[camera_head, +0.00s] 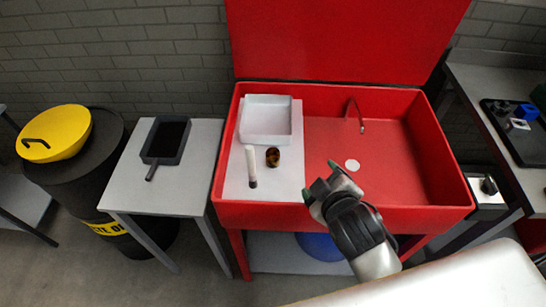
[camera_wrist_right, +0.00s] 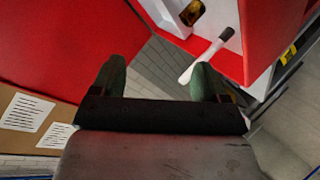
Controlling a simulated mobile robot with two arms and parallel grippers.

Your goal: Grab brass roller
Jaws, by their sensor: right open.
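The brass roller (camera_head: 273,157), a small brown-gold cylinder, stands on the white board on the left side of the red basin. It is between a white tray and a white stick with a dark end. It also shows at the top edge of the right wrist view (camera_wrist_right: 192,12), partly cut off. My right gripper (camera_head: 320,180) is open and empty over the basin, right of the roller and apart from it. In the right wrist view its two green-tipped fingers (camera_wrist_right: 158,75) are spread with nothing between them. My left gripper is not in view.
The white tray (camera_head: 265,117) is behind the roller, and the white stick (camera_head: 251,167) lies to its left. The red basin (camera_head: 390,150) has a raised rim and a tall red back panel (camera_head: 345,40). The basin floor is mostly clear.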

